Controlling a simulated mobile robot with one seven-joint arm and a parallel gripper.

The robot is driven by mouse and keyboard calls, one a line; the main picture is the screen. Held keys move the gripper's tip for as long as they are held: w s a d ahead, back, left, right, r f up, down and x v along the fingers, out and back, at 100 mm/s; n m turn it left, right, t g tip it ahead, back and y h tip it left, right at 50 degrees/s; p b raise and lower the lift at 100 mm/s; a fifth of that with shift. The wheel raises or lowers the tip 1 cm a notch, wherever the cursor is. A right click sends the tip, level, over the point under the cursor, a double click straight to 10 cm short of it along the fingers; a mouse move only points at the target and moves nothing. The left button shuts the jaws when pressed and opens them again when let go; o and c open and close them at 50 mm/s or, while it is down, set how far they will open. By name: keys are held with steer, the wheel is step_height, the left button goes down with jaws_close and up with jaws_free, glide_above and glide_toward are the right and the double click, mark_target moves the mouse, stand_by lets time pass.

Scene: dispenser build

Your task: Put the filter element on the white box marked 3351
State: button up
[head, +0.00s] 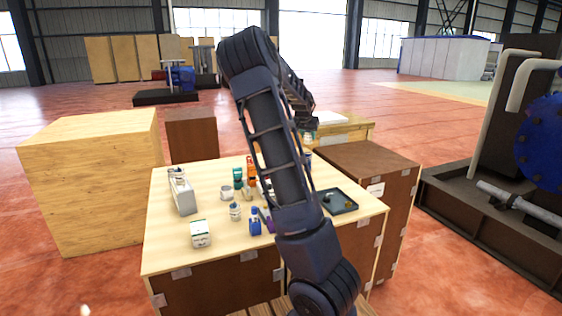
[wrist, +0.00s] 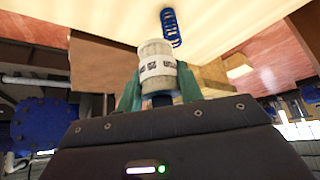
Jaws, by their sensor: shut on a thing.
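My gripper (wrist: 158,78) is shut on a pale cylinder with a printed band, which looks like the filter element (wrist: 157,64). One teal finger is on each side of it. In the head view my gripper end is small and partly behind my arm, near the far wooden table. A flat white thing (head: 331,118) lies on that table, just right of my gripper; no marking is readable. A small white box with a dark green top (head: 200,236) stands at the front left of the near table. I cannot read 3351 on either.
The near table (head: 165,255) holds several bottles and jars, a long grey-white container (head: 182,192) and a dark tray (head: 338,202). A brown crate (head: 350,163) stands at its right. A blue spring (wrist: 171,27) lies beyond the held cylinder in the wrist view.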

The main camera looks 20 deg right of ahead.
steer(key=a+f+n+t+y, duration=0.25)
steer(key=a+n, duration=0.35)
steer(key=a, duration=0.9)
step_height(320, 180, up, 9)
steer(key=n+g+y, duration=0.6)
steer(key=n+y, duration=0.3)
steer(key=n, duration=1)
glide_above(199, 226)
step_height(199, 226, down, 20)
steer(key=shift+r, duration=0.1)
steer(key=o, duration=0.7)
steer(key=shift+f, duration=0.2)
steer(key=o, duration=0.3)
steer(key=shift+r, duration=0.15)
